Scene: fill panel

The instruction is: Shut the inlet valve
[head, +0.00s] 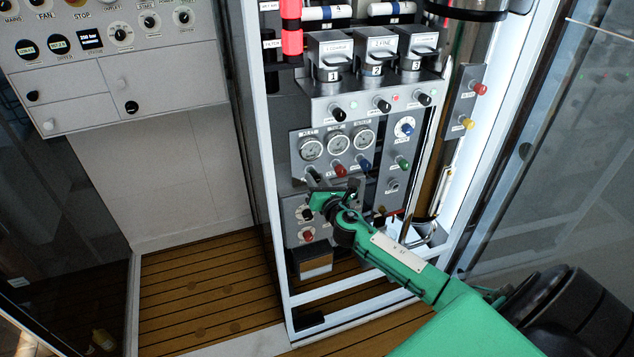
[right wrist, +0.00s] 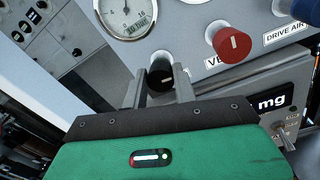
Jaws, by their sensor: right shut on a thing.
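My right gripper (head: 314,181) reaches the fill panel (head: 376,143) in the head view, at the left end of the row of knobs below the gauges. In the right wrist view my right gripper (right wrist: 163,76) has its two fingers on either side of a black knob (right wrist: 160,80) with a light pointer line, and it is shut on that knob. The knob's label is hidden, so I cannot read whether it is the inlet valve. A red knob (right wrist: 232,44) with a partly covered label starting "VE" sits to its right. My left gripper is not in view.
Gauges (head: 311,148) sit just above the held knob. A blue knob (head: 365,166) and a label reading "DRIVE AIR" (right wrist: 286,34) are farther right. More knobs and a small display (right wrist: 271,102) sit below. A white frame post (head: 262,160) stands close on the left.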

